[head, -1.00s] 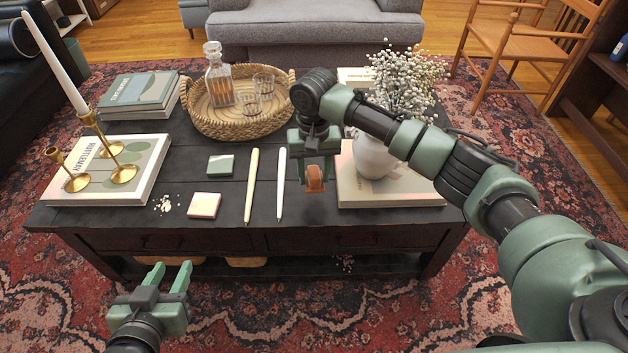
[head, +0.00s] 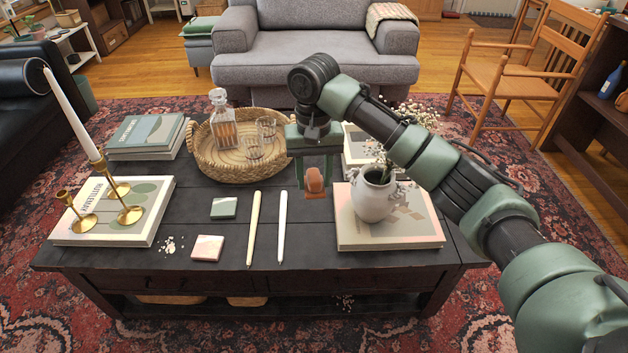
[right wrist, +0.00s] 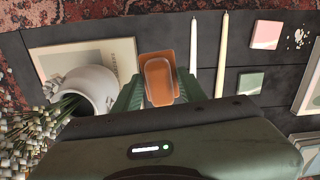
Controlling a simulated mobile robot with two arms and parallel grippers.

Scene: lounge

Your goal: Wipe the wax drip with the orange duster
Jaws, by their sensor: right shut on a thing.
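The orange duster (head: 315,181) is an orange-brown block with a rounded top. My right gripper (head: 316,190) is shut on it, and it also shows between the fingers in the right wrist view (right wrist: 158,78). The gripper holds it over the dark table, left of the vase; its exact height is hard to tell. White flecks that look like the wax drip (head: 170,245) lie near the table's front left, well left of the duster. They also show in the right wrist view (right wrist: 297,38). My left gripper is out of view.
Two tapers (head: 283,228) lie between the duster and the flecks, with a pink coaster (head: 207,248) and a green coaster (head: 224,207). A white vase (head: 375,200) on a book (head: 410,232) is close right. Brass candlesticks (head: 130,214) stand left.

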